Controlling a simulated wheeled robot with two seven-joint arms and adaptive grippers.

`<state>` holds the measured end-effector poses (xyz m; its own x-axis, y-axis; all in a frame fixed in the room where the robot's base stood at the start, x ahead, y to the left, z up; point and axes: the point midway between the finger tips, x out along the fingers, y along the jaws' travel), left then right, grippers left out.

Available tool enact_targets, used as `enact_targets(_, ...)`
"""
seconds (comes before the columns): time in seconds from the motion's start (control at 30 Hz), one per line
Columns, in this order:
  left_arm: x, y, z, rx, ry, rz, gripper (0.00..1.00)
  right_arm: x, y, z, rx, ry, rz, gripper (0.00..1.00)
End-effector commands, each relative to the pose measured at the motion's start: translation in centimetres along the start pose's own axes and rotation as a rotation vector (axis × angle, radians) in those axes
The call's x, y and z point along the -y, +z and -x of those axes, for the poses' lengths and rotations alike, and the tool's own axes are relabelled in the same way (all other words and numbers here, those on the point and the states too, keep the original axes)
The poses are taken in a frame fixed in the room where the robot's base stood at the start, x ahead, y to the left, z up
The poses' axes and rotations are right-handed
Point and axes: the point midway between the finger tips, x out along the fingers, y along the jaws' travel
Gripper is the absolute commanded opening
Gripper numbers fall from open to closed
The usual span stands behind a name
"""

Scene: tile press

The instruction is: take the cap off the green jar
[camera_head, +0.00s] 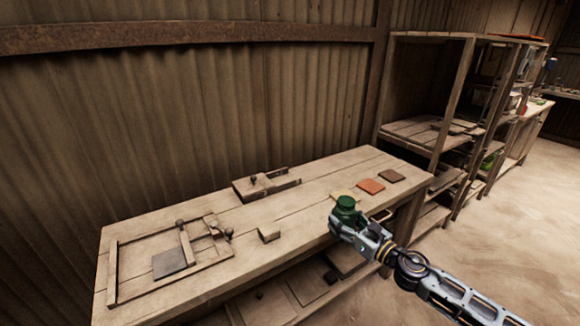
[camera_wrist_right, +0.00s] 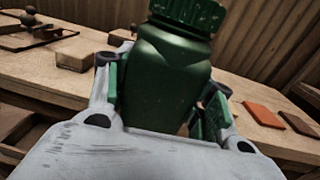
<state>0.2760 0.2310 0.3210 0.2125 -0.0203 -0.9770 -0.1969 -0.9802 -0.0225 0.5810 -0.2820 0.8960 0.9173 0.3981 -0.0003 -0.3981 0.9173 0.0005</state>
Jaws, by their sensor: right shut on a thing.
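The green jar (camera_head: 345,207) is held up by my right gripper (camera_head: 347,222) above the front edge of the wooden bench (camera_head: 236,215). In the right wrist view, the jar body (camera_wrist_right: 172,80) stands between the two fingers of the right gripper (camera_wrist_right: 165,105), which is shut on it. The ribbed green cap (camera_wrist_right: 188,12) is on top of the jar, partly cut off by the frame's upper edge. The jar looks nearly upright, a little tilted in the wrist view. My left gripper is not in view.
An orange tile (camera_head: 370,186) and a brown tile (camera_head: 391,176) lie on the bench's right part. A small block (camera_head: 269,232) lies mid-bench. A wooden press frame with a dark tile (camera_head: 170,263) lies at left. A wooden shelf rack (camera_head: 432,150) stands at right.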

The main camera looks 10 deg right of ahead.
Motion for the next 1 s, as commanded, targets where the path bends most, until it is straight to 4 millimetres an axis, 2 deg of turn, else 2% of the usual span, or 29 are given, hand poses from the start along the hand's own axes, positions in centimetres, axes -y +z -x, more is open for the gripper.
enact_targets(0.23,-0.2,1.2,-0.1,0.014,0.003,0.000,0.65,-0.4,0.1,-0.3,0.003,-0.008,0.000,0.05)
enact_targets(0.47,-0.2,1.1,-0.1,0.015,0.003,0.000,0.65,-1.9,-0.1,-1.2,0.005,-0.031,0.000,0.05)
enact_targets(0.77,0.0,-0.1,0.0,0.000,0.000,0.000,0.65,-5.2,-0.5,-3.2,0.006,-0.074,-0.002,0.05)
enact_targets(1.0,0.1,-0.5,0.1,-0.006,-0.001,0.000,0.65,-9.3,-0.6,-5.0,0.006,-0.101,-0.003,0.05)
